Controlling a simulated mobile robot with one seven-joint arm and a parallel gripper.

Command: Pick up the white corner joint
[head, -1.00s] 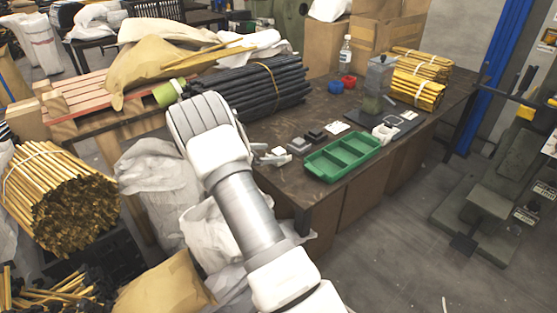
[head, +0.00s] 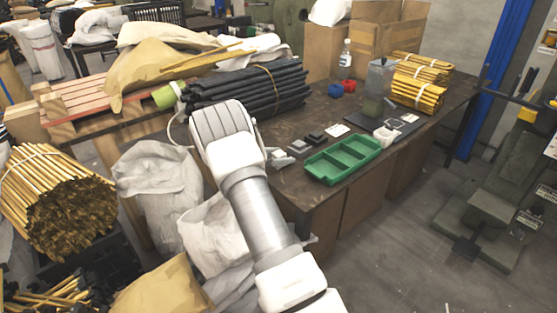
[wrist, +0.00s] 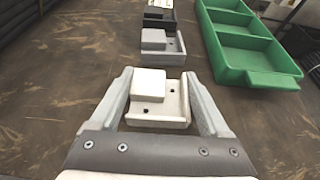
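The white corner joint (wrist: 158,108) lies on the brown table in the wrist view, with a raised block on its left and small holes in its base. My gripper (wrist: 158,72) is open, with one grey finger on each side of the joint. Whether either finger touches it, I cannot tell. In the head view my gripper (head: 274,154) is low over the table's near left corner, and the joint is mostly hidden there.
Just beyond are a grey joint (wrist: 162,45) and a black one (wrist: 160,19). A green compartment tray (wrist: 249,48) stands to the right. The head view also shows black rods (head: 250,92) at the table's left and a grey press (head: 379,85) behind the tray.

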